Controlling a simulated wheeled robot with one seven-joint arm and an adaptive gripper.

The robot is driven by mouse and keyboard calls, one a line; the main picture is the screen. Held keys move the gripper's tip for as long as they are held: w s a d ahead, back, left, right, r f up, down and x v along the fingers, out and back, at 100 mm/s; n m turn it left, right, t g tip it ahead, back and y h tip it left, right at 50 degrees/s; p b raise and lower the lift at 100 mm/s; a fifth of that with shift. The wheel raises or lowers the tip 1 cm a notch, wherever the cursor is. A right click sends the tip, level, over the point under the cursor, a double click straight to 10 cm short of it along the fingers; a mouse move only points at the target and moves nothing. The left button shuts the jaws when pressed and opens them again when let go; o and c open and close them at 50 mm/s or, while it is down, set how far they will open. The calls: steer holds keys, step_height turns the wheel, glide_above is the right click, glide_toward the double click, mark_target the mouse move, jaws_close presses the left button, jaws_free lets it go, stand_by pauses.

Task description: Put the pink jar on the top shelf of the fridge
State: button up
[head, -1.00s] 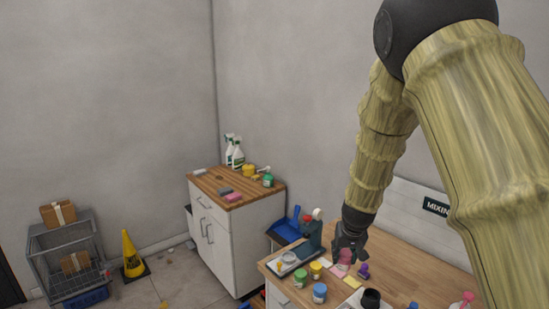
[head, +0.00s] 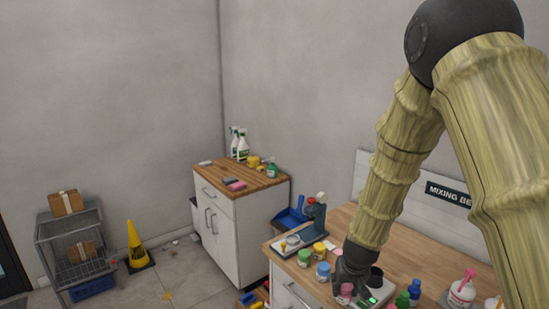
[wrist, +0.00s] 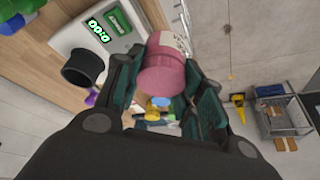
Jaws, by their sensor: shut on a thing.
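The pink jar (wrist: 162,78) is between the two fingers of my gripper (wrist: 165,105) in the wrist view, with its pink lid end toward the camera and a pale label on its side. My gripper is shut on it. In the head view my gripper (head: 352,280) is low over the front edge of the mixing bench, and the pink jar (head: 346,290) shows at its tip. The fridge and its top shelf are not in view.
The wooden mixing bench (head: 408,250) holds a scale with a green display (wrist: 100,35), a black cup (wrist: 82,70), and green (head: 305,257), blue (head: 323,270) and yellow (head: 319,249) jars. A white cabinet (head: 232,232), a wire cart (head: 75,238) and a yellow cone (head: 136,245) stand left.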

steer(key=s+a+f+b, duration=0.1)
steer(key=s+f+b, duration=0.1)
steer(key=s+f, duration=0.4)
steer(key=s+a+f+b, duration=0.1)
steer(key=s+f+b, duration=0.2)
steer(key=f, duration=0.9)
steer(key=s, duration=0.3)
steer(key=shift+s+a, duration=0.2)
steer(key=shift+a, duration=0.1)
